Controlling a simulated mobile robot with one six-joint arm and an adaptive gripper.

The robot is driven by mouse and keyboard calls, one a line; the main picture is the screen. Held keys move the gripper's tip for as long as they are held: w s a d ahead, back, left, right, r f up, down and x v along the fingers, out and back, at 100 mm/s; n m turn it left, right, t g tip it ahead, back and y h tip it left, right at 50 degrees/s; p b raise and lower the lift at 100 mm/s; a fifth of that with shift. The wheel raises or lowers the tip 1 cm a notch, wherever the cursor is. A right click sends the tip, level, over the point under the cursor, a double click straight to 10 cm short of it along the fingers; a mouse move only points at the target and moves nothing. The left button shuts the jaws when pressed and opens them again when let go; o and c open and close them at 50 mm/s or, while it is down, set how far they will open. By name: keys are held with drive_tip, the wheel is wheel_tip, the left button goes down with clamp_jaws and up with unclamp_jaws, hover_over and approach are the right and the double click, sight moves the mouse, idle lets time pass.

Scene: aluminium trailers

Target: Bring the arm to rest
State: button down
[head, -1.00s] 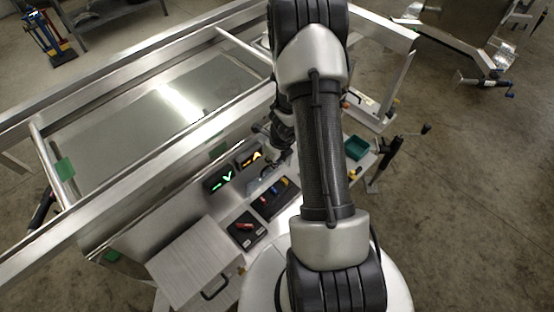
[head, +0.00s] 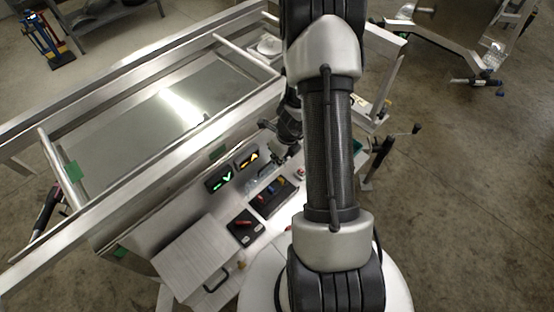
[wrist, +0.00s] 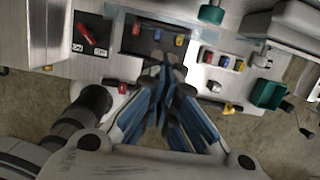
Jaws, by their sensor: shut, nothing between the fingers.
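My arm crosses the middle of the head view, above the right end of an aluminium trailer (head: 110,182). My gripper (head: 283,158) is small and partly hidden there, over the control panel beside the arm. In the wrist view my gripper (wrist: 166,66) has its blue-and-grey fingers together at the tips with nothing between them. The tips overlap the lower edge of a black switch box (wrist: 135,44) with red, blue and yellow levers. I cannot tell whether they touch it. A black box with a red switch (wrist: 88,32) sits to its left.
The panel carries a green display (head: 219,179) and an amber display (head: 248,160). A grey lidded box (head: 195,258) stands at its front left. A green bin (wrist: 268,93) and several coloured knobs lie right of the gripper. Open concrete floor (head: 470,200) is at the right.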

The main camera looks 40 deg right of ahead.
drive_tip(key=a+r+n+t+y+b, duration=0.2)
drive_tip(key=a+r+n+b, duration=0.5)
drive_tip(key=a+r+n, duration=0.95)
drive_tip(key=s+a+r+n+h+b, duration=0.1)
drive_tip(key=s+n+b, duration=0.3)
drive_tip(key=s+n, duration=0.4)
drive_tip(key=s+a+r+n+h+b, duration=0.1)
drive_tip(key=s+a+n+b, duration=0.3)
drive_tip(key=s+n, duration=0.4)
drive_tip(key=shift+s+a+r+n+b, duration=0.2)
drive_tip(key=shift+s+r+n+b, duration=0.2)
drive_tip(key=shift+n, duration=0.85)
